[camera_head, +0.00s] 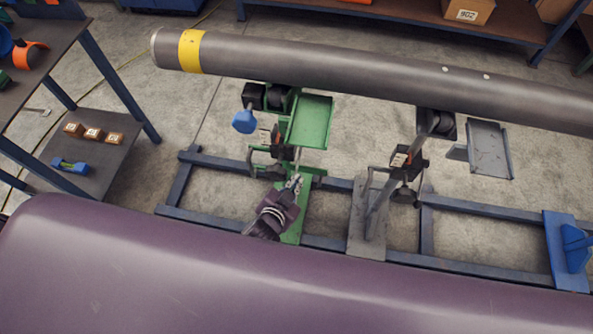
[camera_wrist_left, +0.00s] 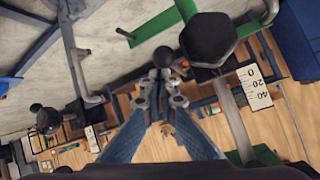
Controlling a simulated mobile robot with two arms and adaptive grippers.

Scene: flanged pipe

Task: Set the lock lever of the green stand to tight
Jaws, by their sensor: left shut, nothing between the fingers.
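The green stand (camera_head: 311,121) stands on the blue frame under the pipe, left of the grey stand (camera_head: 370,215). My left gripper (camera_head: 294,183) is at the front of the green stand, over its base. In the left wrist view my gripper (camera_wrist_left: 164,98) has its fingertips together, with nothing between them. A black ball knob (camera_wrist_left: 163,57), which looks like a lever's end, shows just beyond the fingertips; I cannot tell whether they touch. Its arm is mostly hidden, so the lever's setting cannot be read. A black hexagonal knob (camera_wrist_left: 208,38) and a scale plate (camera_wrist_left: 255,88) are close by.
The long grey pipe (camera_head: 350,78) with a yellow band (camera_head: 190,51) lies across the stands. A blue knob (camera_head: 244,121) sticks out left of the green stand. A shelf (camera_head: 100,160) with small boxes stands at the left. Blue frame rails (camera_head: 455,204) run along the floor.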

